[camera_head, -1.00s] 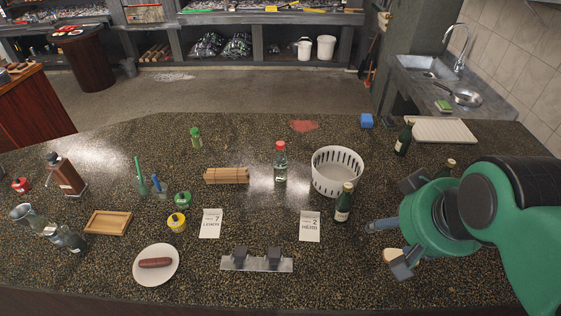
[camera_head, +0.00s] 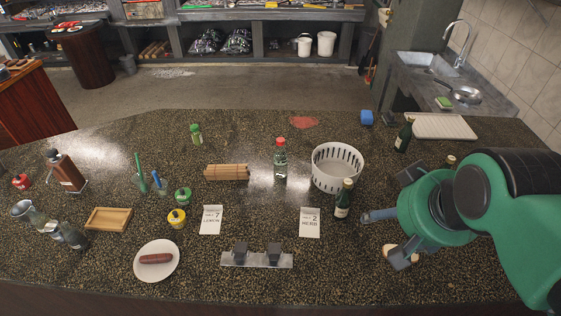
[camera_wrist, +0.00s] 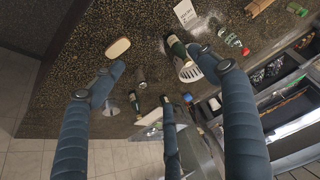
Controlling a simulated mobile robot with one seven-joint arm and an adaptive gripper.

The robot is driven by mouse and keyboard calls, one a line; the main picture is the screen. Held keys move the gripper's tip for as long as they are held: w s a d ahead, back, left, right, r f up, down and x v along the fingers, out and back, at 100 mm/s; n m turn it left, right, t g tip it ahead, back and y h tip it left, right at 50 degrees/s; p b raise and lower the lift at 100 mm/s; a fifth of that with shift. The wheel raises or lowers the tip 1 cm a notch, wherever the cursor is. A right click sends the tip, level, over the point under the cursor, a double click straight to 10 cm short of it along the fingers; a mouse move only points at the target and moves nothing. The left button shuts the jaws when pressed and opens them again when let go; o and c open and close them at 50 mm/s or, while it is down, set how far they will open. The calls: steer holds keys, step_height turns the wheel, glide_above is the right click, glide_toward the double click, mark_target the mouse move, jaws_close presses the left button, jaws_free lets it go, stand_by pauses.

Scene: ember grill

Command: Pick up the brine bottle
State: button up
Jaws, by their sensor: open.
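I cannot read any label that marks the brine bottle. A clear bottle with a red cap (camera_head: 280,160) stands upright left of the white basket; it also shows in the wrist view (camera_wrist: 233,40). A dark green bottle (camera_head: 343,200) stands upright in front of the basket; it also shows in the wrist view (camera_wrist: 178,48). Another dark green bottle (camera_head: 404,135) stands at the back right. One more bottle top (camera_head: 450,160) shows behind my arm, its body hidden. My gripper (camera_head: 383,216) is open, its fingers spread, right of the front green bottle and holding nothing; its fingers also fill the wrist view (camera_wrist: 165,82).
A white slotted basket (camera_head: 337,168) stands near the bottles. A pale oval item (camera_wrist: 117,47) lies near my fingers. A metal block holder (camera_head: 256,262), a plate with a sausage (camera_head: 137,264) and two cards lie in front. A white board (camera_head: 440,127) is at the back right.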

steer(key=w+a+f+n+t+p, duration=0.1)
steer(key=w+a+f, duration=0.15)
steer(key=w, duration=0.75)
steer(key=w+a+f+t+p, duration=0.15)
steer(key=w+f, duration=0.25)
steer(key=w, duration=0.5)
steer(key=w+a+f+n+t+p, duration=0.1)
steer(key=w+f, duration=0.2)
steer(key=w, duration=0.7)
steer(key=n+t+y+p, duration=0.2)
steer(key=n+t+y, duration=0.1)
steer(key=y, duration=0.3)
glide_toward(286, 164)
steer(key=shift+s+a+r, duration=0.1)
steer(key=shift+s+r, duration=0.05)
steer(key=shift+s, duration=0.15)
steer(key=shift+x, duration=4.25)
steer(key=shift+w, duration=0.2)
